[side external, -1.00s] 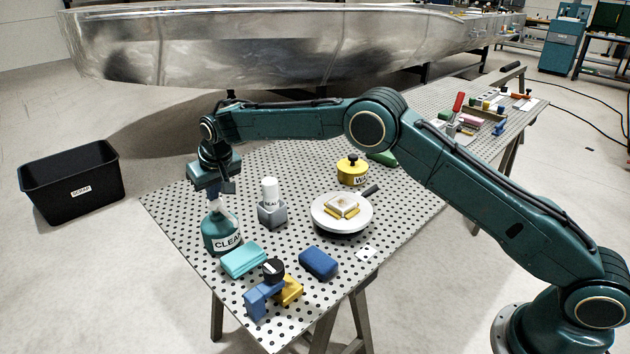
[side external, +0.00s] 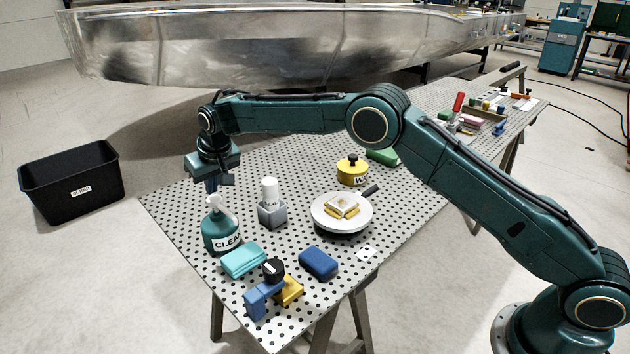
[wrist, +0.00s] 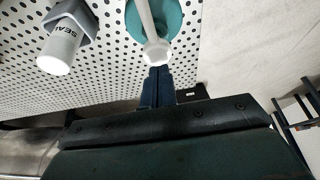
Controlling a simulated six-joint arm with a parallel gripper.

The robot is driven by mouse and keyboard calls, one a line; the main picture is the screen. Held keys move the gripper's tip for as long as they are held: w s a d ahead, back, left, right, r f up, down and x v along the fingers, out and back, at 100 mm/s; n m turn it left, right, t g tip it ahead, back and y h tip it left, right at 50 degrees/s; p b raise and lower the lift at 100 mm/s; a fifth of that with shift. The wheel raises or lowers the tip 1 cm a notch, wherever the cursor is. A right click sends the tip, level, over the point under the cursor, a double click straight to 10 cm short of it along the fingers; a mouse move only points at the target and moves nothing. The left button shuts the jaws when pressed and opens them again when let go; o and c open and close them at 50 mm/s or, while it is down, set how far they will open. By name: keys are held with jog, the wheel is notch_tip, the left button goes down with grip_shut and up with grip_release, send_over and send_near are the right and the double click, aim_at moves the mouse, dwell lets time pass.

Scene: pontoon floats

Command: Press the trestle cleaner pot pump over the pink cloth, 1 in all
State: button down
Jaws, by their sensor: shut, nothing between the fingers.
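The cleaner pot (side external: 222,238) is a teal bottle with a white label and a white pump top (side external: 217,204), upright near the table's left edge. My gripper (side external: 212,189) is shut and empty, fingers down, just above the pump top, with what looks like a small gap. In the wrist view my fingertips (wrist: 157,73) point at the white pump nozzle (wrist: 157,52), with the teal pot (wrist: 168,18) beyond. A turquoise cloth-like block (side external: 243,261) lies in front of the pot. A pink item (side external: 471,120) lies far off in a tray; I cannot tell whether it is cloth.
A sealant bottle (side external: 270,190) in a grey holder stands right of the pot. A black scrap bin (side external: 70,190) stands left.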

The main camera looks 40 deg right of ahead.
notch_tip(320, 180, up, 6)
dwell(1.0)
jog(key=s+d+r, duration=0.6)
jog(key=s+r, duration=0.3)
jog(key=s, duration=0.2)
jog(key=s+d+r, duration=0.7)
jog(key=s+r, duration=0.2)
jog(key=s, duration=0.1)
jog(key=s+d+f, duration=0.1)
jog(key=s+f, duration=0.1)
jog(key=s, duration=0.8)
jog(key=s+d+f, duration=0.2)
jog(key=s+f, duration=0.1)
jog(key=s, duration=0.6)
jog(key=s+d+f+t, duration=0.1)
jog(key=s+d+f, duration=0.1)
jog(key=s, duration=0.8)
jog(key=shift+s+f, duration=0.35)
jog(key=shift+f, duration=0.25)
